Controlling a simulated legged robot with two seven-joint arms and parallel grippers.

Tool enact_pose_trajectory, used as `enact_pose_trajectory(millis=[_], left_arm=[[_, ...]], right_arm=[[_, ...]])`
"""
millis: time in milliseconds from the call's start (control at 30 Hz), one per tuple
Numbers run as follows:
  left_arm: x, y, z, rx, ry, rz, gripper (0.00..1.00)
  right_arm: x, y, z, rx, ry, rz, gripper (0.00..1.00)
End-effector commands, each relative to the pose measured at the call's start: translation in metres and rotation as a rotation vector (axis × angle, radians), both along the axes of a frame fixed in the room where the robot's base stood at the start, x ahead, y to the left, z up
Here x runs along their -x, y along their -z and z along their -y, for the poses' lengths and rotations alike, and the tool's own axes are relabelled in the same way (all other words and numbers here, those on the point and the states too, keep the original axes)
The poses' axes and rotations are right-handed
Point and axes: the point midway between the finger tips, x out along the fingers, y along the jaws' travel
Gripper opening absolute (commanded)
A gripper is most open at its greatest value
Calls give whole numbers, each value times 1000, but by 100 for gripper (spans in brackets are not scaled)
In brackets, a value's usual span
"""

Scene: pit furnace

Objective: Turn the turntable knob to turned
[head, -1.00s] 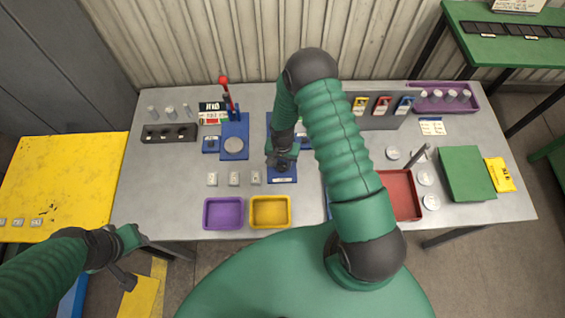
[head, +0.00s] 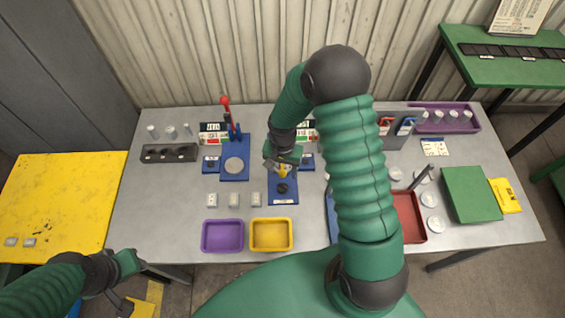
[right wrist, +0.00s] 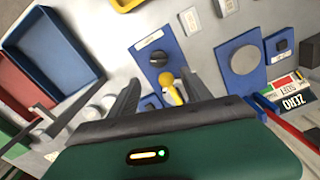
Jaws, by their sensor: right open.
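A blue plate (head: 284,199) on the grey table carries a round black knob (head: 282,188) with a yellow handle-like piece (head: 283,171) behind it. To its left, a flat grey disc (head: 234,164) sits on another blue plate, with a small blue block with a dark knob (head: 211,163) beside it. Which knob belongs to the turntable is not clear. My right gripper (head: 282,167) is open over the first plate; in the right wrist view its fingers (right wrist: 160,86) stand either side of the yellow piece (right wrist: 173,91), contact unclear. My left gripper (head: 140,268) is off the table's front left.
A red-handled lever (head: 227,112) stands behind the disc. Purple (head: 222,250) and yellow (head: 270,248) trays lie at the front edge. Another blue block with a dark knob (head: 307,162) stands right of my gripper. A red tray (head: 408,222) lies right of my arm.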

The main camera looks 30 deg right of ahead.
Motion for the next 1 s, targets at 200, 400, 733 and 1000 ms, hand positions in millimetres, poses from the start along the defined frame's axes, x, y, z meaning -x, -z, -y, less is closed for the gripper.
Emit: enact_pose_trajectory(millis=[200,400,733,1000], left_arm=[[0,9,0,0,0,0,36],[0,9,0,0,0,0,36],[0,9,0,0,0,0,36],[0,62,0,0,0,0,36]], right_arm=[[-1,-46,0,1,1,2,57],[-1,-58,0,0,0,-3,57],[0,-58,0,-1,0,-2,57],[39,-53,-44,40,-385,102,57]])
